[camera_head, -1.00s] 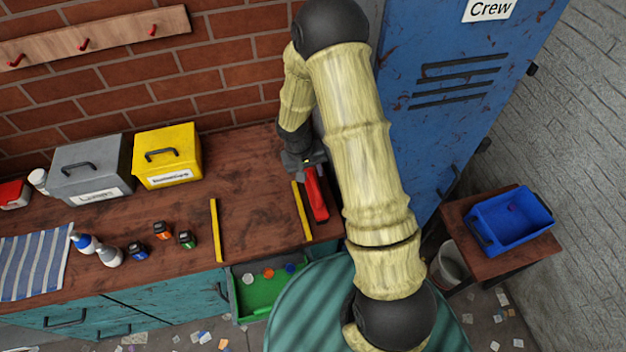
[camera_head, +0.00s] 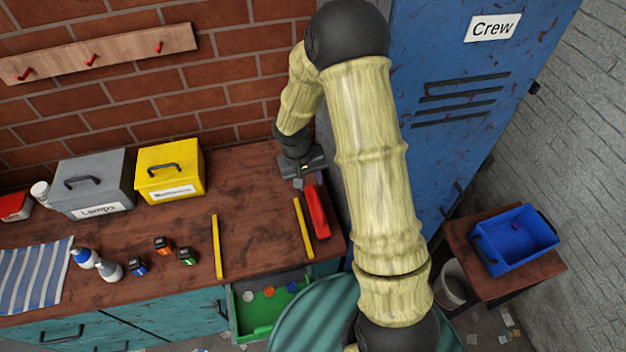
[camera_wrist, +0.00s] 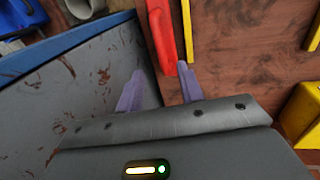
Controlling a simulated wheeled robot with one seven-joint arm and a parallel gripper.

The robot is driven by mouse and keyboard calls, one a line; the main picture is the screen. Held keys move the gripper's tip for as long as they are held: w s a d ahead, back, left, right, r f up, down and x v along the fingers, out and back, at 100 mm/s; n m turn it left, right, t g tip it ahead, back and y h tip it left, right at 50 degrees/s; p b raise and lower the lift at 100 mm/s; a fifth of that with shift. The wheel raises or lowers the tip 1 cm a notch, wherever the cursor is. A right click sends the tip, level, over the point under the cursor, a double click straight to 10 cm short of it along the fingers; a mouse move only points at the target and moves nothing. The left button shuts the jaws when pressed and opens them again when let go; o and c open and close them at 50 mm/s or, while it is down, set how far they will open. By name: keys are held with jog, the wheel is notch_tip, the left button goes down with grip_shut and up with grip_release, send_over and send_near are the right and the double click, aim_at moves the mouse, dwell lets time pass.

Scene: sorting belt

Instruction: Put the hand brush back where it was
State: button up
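The hand brush (camera_head: 317,211), a long red thing, lies on the wooden bench beside the right yellow strip (camera_head: 304,228), close to the bench's right end. In the wrist view the brush (camera_wrist: 161,35) lies ahead of the fingers, its near end close to the gap between them. My gripper (camera_head: 309,181) is low over the bench at the brush's far end. In the wrist view my gripper (camera_wrist: 160,88) has its two fingers spread, with nothing held between them. The fingertips partly hide from the head camera whether they touch the brush; they look apart.
A blue locker (camera_head: 470,60) stands close on the right of the arm. A yellow box (camera_head: 168,170) and a grey box (camera_head: 95,183) stand at the back. Bottles and small jars are at the left. An open green drawer (camera_head: 262,312) juts out below the bench.

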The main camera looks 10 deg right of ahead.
jog(key=s+d+r+t+y, duration=0.2)
jog(key=s+r, duration=1.2)
jog(key=shift+d+r+t, duration=0.2)
jog(key=shift+r+t, duration=0.1)
jog(key=shift+s, duration=0.1)
